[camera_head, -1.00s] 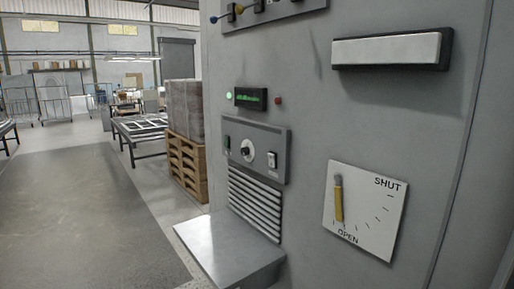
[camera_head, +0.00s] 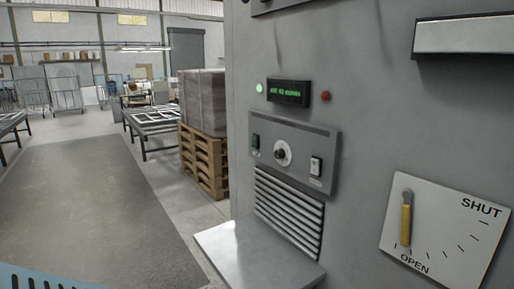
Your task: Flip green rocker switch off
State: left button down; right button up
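The green rocker switch (camera_head: 255,141) is a small dark-green rocker at the left of a grey control panel (camera_head: 297,133) on the machine's face. Its on or off position is too small to tell. A round dial (camera_head: 282,153) sits to its right, and a white rocker switch (camera_head: 315,167) is at the panel's right side. Neither of my grippers shows in the head view.
A metal shelf (camera_head: 255,250) juts out below the louvred vent. A yellow lever (camera_head: 406,222) on a SHUT/OPEN plate points towards OPEN. A lit green display (camera_head: 287,93) is above the panel. A pallet stack (camera_head: 203,150) stands left; the floor mat (camera_head: 85,210) is clear. A blue perforated edge (camera_head: 35,277) shows bottom left.

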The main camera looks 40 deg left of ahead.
aim_at(255, 139)
jog(key=i+j, duration=0.1)
jog(key=j, duration=0.6)
jog(key=i+j+z, duration=0.15)
jog(key=j, duration=1.3)
jog(key=i+z, duration=0.05)
